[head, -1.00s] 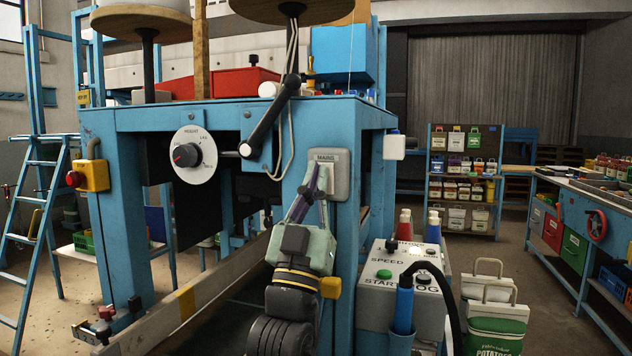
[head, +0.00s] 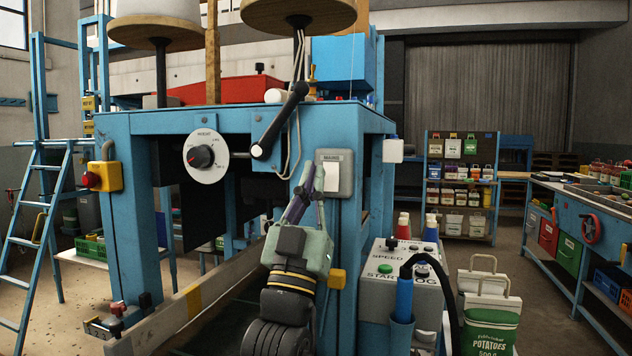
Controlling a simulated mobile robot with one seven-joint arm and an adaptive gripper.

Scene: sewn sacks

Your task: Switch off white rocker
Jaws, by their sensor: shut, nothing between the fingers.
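The white rocker (head: 332,177) sits in a grey switch box labelled MAINS (head: 348,172) on the blue machine's front post. Most of the rocker's face shows. My gripper (head: 309,172) is shut and empty, its fingers pointing up. Its tips are at the left edge of the switch box in the picture, just left of the rocker. I cannot tell whether they touch the box. Which way the rocker is tipped is too small to tell.
A round dial (head: 202,156) and a black crank handle (head: 279,120) are left of the box. A yellow box with a red button (head: 104,177) is farther left. A control box (head: 398,275) with a green button stands lower right.

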